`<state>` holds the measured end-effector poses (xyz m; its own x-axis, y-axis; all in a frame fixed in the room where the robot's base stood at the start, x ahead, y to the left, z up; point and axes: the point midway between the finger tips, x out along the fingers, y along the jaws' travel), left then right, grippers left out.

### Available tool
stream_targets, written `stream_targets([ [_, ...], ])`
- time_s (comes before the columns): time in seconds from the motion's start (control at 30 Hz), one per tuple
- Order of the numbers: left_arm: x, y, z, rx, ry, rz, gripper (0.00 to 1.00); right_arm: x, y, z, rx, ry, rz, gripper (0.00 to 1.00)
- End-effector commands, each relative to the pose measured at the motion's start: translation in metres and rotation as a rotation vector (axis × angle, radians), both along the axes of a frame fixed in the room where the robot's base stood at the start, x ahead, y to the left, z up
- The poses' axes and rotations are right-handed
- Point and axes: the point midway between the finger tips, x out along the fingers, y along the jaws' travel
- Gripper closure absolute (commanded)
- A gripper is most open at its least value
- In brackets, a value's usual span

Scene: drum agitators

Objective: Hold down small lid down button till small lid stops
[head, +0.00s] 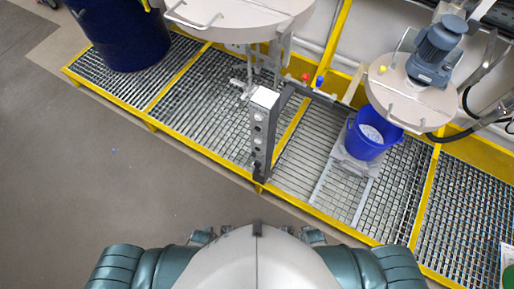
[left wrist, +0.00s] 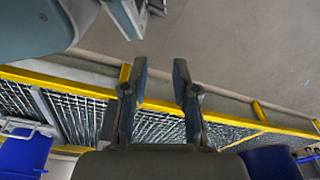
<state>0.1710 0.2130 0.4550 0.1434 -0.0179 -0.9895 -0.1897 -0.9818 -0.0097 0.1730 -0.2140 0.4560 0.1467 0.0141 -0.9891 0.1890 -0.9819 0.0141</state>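The control post (head: 262,137) stands upright on the near side of the grating in the head view, a narrow grey column with several round buttons on its face. Their labels are too small to read. The small lid (head: 408,98) is the pale round one at the right with a blue-grey motor on it, raised over a blue bucket (head: 368,136). My left gripper (left wrist: 160,72) is open and empty in the left wrist view, its two dark fingers apart with bare floor between the tips. It touches no button there. My right gripper is not visible.
A larger pale lid (head: 240,18) is at the top middle, and a dark blue drum (head: 118,35) stands at the upper left. A yellow edge (head: 205,152) borders the raised grating. The grey floor (head: 90,170) at the left is clear.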

Motion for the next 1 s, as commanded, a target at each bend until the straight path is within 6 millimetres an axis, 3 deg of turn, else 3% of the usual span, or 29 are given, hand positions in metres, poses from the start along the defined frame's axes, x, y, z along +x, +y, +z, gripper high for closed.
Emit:
stream_targets([
  [0.03,0.0002,0.0002,0.0000,0.000,0.000,0.000,0.91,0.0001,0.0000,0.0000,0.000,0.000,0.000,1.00],
  [0.1,0.0003,0.0002,0.0000,0.000,0.000,0.000,1.00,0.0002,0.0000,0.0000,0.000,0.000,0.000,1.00],
  [1.0,0.0030,0.0019,0.0007,0.002,-0.004,0.000,1.00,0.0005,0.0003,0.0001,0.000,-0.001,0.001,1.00],
])
